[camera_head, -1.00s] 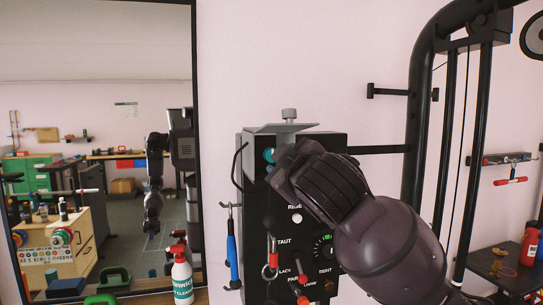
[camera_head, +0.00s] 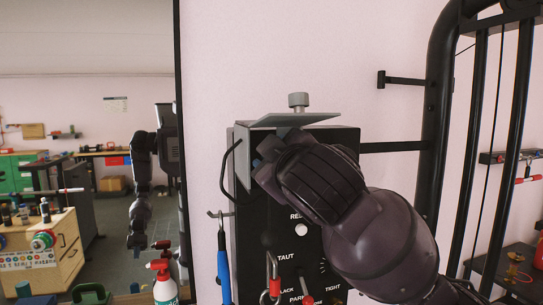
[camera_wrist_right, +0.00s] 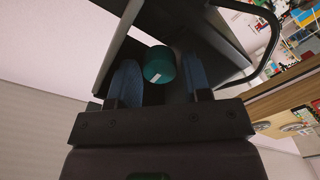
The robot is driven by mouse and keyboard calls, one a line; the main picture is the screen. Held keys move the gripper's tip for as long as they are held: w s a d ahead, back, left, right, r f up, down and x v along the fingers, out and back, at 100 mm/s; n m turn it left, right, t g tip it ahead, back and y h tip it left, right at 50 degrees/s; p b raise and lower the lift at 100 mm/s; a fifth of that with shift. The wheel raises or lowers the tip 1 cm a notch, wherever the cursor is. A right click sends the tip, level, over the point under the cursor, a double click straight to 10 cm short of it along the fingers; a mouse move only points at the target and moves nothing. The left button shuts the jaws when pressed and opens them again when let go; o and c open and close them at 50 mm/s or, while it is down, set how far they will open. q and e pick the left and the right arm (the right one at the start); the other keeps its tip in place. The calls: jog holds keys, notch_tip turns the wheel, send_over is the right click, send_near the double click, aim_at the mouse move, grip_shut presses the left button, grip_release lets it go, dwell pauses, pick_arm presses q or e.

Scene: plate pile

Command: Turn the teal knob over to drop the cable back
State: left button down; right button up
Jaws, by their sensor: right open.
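The teal knob (camera_wrist_right: 159,64) shows in the right wrist view as a short cylinder with a white mark on its rim. It sits on the dark face of the black box. My right gripper (camera_wrist_right: 159,80) is open, with one blue finger on each side of the knob; small gaps show between fingers and knob. In the head view my right gripper (camera_head: 262,165) is at the box's upper left, under the metal hood, and hides the knob. A cable to be dropped cannot be made out for certain. My left gripper is not directly in view.
The black box (camera_head: 250,230) has a grey metal hood (camera_head: 290,119) above and a black loop (camera_head: 224,170) on its left side. A blue-handled hook (camera_head: 223,270) and red-handled clips hang low. A black tubular frame (camera_head: 437,110) stands right. A mirror reflects the room at left.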

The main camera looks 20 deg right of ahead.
jog(key=shift+s, duration=0.1)
jog(key=c, duration=0.6)
jog(key=shift+c, duration=0.2)
jog(key=shift+m, duration=0.3)
jog(key=m, duration=0.3)
jog(key=shift+p, duration=0.35)
jog(key=shift+r+m+p, duration=0.1)
jog(key=shift+m+p, duration=0.25)
jog(key=shift+m, duration=1.25)
